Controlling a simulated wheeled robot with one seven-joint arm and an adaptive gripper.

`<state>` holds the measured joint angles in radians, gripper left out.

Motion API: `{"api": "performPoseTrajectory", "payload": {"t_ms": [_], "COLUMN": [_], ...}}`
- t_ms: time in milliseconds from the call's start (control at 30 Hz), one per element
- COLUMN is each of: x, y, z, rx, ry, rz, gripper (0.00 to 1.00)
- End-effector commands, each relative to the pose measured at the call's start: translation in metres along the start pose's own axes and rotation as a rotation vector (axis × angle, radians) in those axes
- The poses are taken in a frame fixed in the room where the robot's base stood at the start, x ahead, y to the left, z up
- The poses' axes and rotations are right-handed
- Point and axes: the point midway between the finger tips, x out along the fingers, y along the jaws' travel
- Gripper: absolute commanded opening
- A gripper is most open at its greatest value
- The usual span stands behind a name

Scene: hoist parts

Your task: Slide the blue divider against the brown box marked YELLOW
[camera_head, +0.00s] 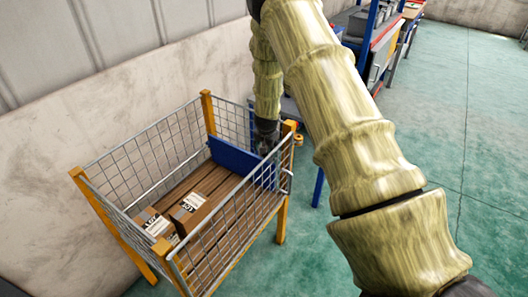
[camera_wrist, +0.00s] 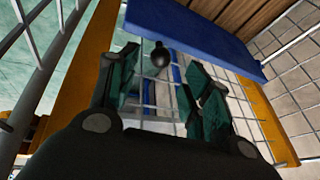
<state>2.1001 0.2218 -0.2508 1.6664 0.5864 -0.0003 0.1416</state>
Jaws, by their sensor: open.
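The blue divider (camera_head: 233,156) stands upright across the far right end of the wire-mesh crate (camera_head: 77,173). In the wrist view the divider (camera_wrist: 195,24) is a blue board across the top, beyond my fingertips. My gripper (camera_head: 266,142) hangs at the crate's far right end, beside the divider. In the wrist view my gripper (camera_wrist: 165,72) is open, with nothing clearly held between its fingers. Brown boxes, one (camera_head: 190,207) nearer the middle and one (camera_head: 153,223) at the left, lie at the crate's near left end. Their labels are too small to read.
Bare wooden slats (camera_head: 215,182) lie between the boxes and the divider. Orange posts (camera_head: 207,112) and mesh sides surround the crate. A small dark round knob (camera_wrist: 160,54) shows between my fingers. A workbench (camera_head: 375,50) stands behind; green floor is clear at right.

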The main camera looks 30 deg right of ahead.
Motion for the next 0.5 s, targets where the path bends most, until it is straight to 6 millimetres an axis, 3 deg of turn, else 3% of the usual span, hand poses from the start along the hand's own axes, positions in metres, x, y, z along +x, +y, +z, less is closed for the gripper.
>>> {"api": "performPoseTrajectory", "payload": {"t_ms": [500], "x": [0.051], "y": [0.0], "z": [0.0], "rx": [0.0], "ry": [0.0], "rz": [0.0], "gripper": [0.49]}}
